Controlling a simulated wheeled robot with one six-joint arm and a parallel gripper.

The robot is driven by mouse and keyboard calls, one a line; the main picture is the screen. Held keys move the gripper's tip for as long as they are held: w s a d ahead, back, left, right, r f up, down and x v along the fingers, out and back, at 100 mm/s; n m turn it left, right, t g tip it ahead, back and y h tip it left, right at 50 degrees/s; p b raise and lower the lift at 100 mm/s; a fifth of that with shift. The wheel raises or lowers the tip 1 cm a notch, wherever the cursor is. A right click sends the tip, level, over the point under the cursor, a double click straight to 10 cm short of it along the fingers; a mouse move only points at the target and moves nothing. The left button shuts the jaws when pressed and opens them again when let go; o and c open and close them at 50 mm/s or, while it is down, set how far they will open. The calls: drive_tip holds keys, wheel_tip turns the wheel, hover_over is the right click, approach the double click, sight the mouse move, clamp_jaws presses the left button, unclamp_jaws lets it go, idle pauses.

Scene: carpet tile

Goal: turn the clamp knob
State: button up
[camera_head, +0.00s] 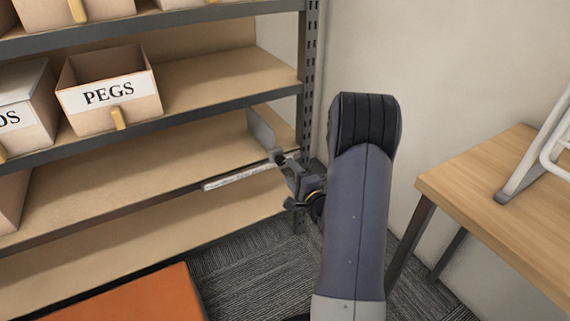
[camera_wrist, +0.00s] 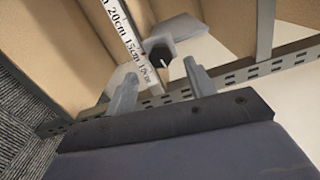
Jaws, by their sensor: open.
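The clamp knob (camera_wrist: 161,56) is a small black knob with a pale line on its face. It sits on a grey bookend-like plate (camera_wrist: 182,29) beside a white ruler (camera_wrist: 124,33) marked in centimetres. In the head view the plate (camera_head: 260,129) stands up at the right end of a shelf, and the ruler (camera_head: 238,177) sticks out to the left along the shelf edge. My gripper (camera_wrist: 160,71) is open, with its fingertips on either side of the knob's line and the knob just beyond them. In the head view my arm partly hides my gripper (camera_head: 292,171).
The shelf unit (camera_head: 150,152) has a dark metal frame with a slotted upright (camera_head: 309,75) close to my gripper. A bin marked PEGS (camera_head: 109,91) is on a higher shelf. A wooden table (camera_head: 500,190) stands at right. An orange surface (camera_head: 135,298) is at lower left.

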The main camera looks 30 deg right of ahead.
sight(282, 162)
drive_tip(key=s, duration=0.5)
drive_tip(key=shift+s+p, duration=0.25)
drive_tip(key=shift+p, duration=0.15)
drive_tip(key=w+b, duration=0.2)
drive_tip(key=w, duration=0.9)
drive_tip(key=shift+a+b, duration=0.15)
drive_tip(key=shift+b, duration=0.2)
drive_tip(key=shift+m, duration=0.3)
drive_tip(key=shift+s, duration=0.1)
